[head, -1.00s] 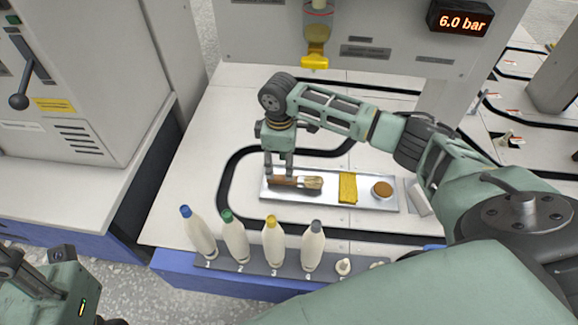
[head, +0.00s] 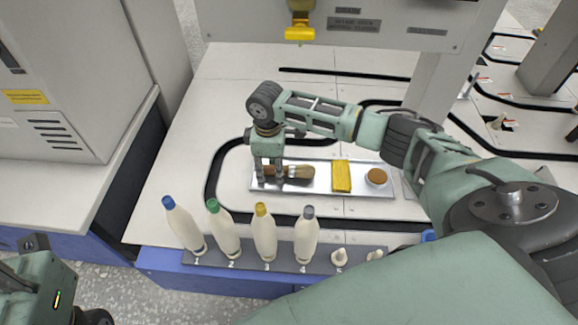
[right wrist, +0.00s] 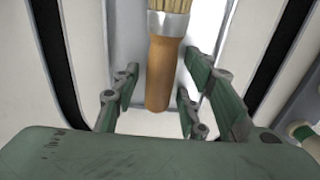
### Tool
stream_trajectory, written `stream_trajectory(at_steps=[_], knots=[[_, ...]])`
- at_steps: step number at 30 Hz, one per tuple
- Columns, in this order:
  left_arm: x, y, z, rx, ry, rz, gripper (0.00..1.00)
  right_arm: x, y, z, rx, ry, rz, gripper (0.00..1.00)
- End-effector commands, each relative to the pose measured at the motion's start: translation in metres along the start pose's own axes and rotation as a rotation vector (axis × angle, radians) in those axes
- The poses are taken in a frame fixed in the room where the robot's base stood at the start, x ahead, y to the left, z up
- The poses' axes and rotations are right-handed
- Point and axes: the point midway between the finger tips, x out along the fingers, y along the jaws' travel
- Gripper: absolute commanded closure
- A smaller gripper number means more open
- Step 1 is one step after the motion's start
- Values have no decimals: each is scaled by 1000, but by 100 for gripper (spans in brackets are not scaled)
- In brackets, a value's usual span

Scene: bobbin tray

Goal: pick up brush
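The brush (head: 298,172), with a brown wooden handle, metal band and tan bristles, lies on the left part of a shiny metal tray (head: 316,187). My right gripper (head: 268,180) points down over its handle end. In the right wrist view the brush handle (right wrist: 160,75) runs between the fingers of the right gripper (right wrist: 157,90), with a gap on each side, so it is open. My left gripper is at the bottom left edge of the head view, where only green housing (head: 38,290) shows; its fingertips are not visible.
A yellow block (head: 341,177) and a round brown-topped piece (head: 377,177) sit further right on the tray. Several white bottles with coloured caps (head: 226,232) stand in front on a dark strip (head: 290,258). A panel with a yellow nozzle (head: 299,34) stands behind.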

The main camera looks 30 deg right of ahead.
Motion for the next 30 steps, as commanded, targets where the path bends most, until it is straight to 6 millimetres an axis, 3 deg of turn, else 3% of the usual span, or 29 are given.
stream_trajectory(at_steps=[12,23,27,30], knots=[[0,0,0,-1,1,0,71,0,0,0,0,0,0,100],[3,0,-1,-1,2,0,71,-4,0,0,0,1,0,100],[6,0,-3,-2,-5,-6,71,-14,0,0,-1,1,0,100],[-4,-1,-2,-5,-53,-18,71,-27,0,-1,0,2,1,100]])
